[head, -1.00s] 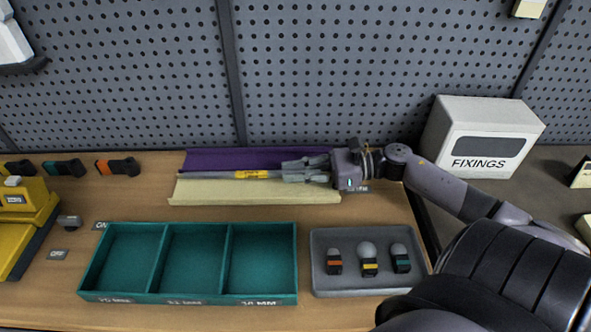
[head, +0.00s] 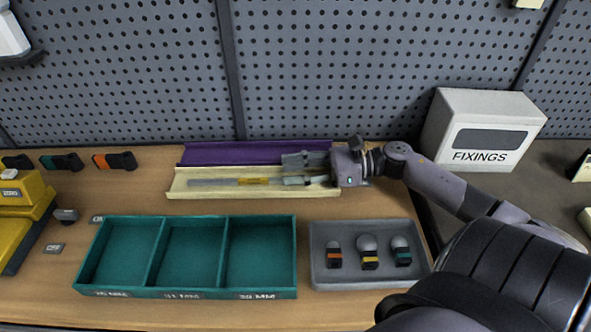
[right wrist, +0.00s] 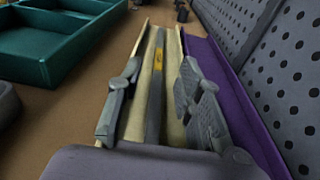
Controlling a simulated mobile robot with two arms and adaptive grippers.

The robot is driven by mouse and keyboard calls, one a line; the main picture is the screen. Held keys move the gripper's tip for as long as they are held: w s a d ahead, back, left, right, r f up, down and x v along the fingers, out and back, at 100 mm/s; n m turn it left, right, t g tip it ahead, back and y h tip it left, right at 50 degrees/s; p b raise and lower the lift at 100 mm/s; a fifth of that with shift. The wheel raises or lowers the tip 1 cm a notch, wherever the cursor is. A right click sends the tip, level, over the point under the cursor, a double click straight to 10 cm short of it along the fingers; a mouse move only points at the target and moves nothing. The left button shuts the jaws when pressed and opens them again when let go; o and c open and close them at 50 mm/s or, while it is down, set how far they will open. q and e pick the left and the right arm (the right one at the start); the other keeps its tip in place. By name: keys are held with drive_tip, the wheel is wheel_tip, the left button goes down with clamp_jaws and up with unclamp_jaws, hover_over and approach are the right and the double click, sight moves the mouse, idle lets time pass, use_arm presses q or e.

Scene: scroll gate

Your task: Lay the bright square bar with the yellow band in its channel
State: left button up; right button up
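The bright square bar (head: 212,182) with the yellow band lies lengthwise in the cream channel (head: 190,193). In the right wrist view the bar (right wrist: 153,105) runs along the floor of the cream channel (right wrist: 134,80), between its two side walls. My right gripper (head: 305,169) is at the channel's right end. In the right wrist view its fingers (right wrist: 155,105) are spread on either side of the channel, clear of the bar. The bar's near end is hidden by my gripper. My left gripper is not in view.
A purple channel (head: 230,154) lies behind the cream one, close to my gripper's far finger. A teal three-part tray (head: 193,222) and a grey tray (head: 321,270) with several knobbed pieces stand in front. The FIXINGS box (head: 483,130) stands at the right.

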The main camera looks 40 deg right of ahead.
drive_tip(key=shift+s+f, duration=0.15)
drive_tip(key=shift+f, duration=0.4)
drive_tip(key=shift+s+d, duration=0.2)
drive_tip(key=shift+d, duration=0.1)
drive_tip(key=v, duration=0.6)
drive_tip(key=shift+w+r, duration=0.15)
drive_tip(key=shift+r, duration=0.2)
drive_tip(key=shift+s+d+r, duration=0.25)
drive_tip(key=shift+d, duration=0.05)
drive_tip(key=shift+d, duration=0.1)
